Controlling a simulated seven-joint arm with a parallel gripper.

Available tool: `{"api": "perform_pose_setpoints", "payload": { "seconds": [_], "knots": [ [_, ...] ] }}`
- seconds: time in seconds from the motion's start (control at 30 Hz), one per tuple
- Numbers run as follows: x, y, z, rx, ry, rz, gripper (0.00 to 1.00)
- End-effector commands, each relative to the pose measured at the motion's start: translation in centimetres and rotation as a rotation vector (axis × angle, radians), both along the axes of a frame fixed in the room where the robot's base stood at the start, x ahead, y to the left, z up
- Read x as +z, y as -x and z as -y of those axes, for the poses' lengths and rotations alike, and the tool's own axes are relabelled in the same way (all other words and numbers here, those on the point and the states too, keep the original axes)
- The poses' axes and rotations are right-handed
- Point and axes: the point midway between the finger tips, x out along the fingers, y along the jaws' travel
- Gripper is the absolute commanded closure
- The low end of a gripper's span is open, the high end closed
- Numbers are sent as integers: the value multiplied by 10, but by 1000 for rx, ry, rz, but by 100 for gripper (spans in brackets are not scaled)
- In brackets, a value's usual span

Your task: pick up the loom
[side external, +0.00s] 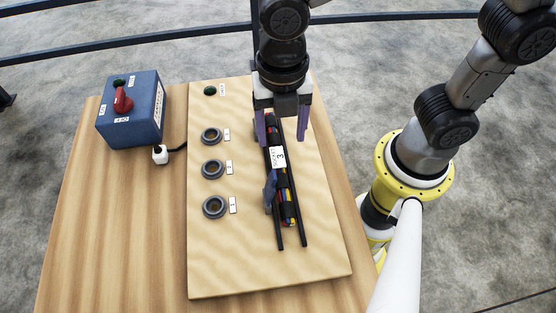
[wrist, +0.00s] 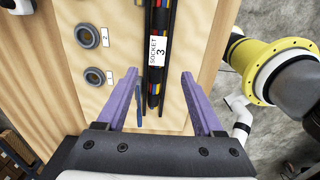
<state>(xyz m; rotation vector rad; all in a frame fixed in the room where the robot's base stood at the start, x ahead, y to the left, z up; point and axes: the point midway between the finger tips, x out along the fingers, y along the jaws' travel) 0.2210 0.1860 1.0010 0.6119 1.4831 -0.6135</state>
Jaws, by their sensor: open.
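The loom (side external: 286,191) is a dark bundle with coloured bands and a white label. It lies lengthwise between two black rails on the pale wooden board. In the wrist view the loom (wrist: 155,84) shows its label, reading "SOCKET 3". My gripper (side external: 281,137) is open over the far part of the loom, its purple fingers to either side. It also shows in the wrist view (wrist: 160,78), with the fingers wide apart and nothing held between them. The height of the fingertips above the board is hard to tell. The far end of the loom is partly hidden by my gripper.
The board (side external: 318,255) carries several grey ring sockets (side external: 213,169) with small labels left of the loom, and a green button (side external: 210,91). A blue box (side external: 131,110) with a red lever stands on the wooden table (side external: 120,230). A white plug (side external: 160,155) lies beside it.

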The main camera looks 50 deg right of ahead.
Motion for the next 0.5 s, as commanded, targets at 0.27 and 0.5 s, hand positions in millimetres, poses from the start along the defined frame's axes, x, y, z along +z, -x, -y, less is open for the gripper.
{"api": "perform_pose_setpoints", "payload": {
  "seconds": [0.27, 0.5],
  "knots": [
    [-26, -1, 0, -1, 0, 0, 31],
    [-56, -6, 1, -2, 3, -4, 31]
  ]
}}
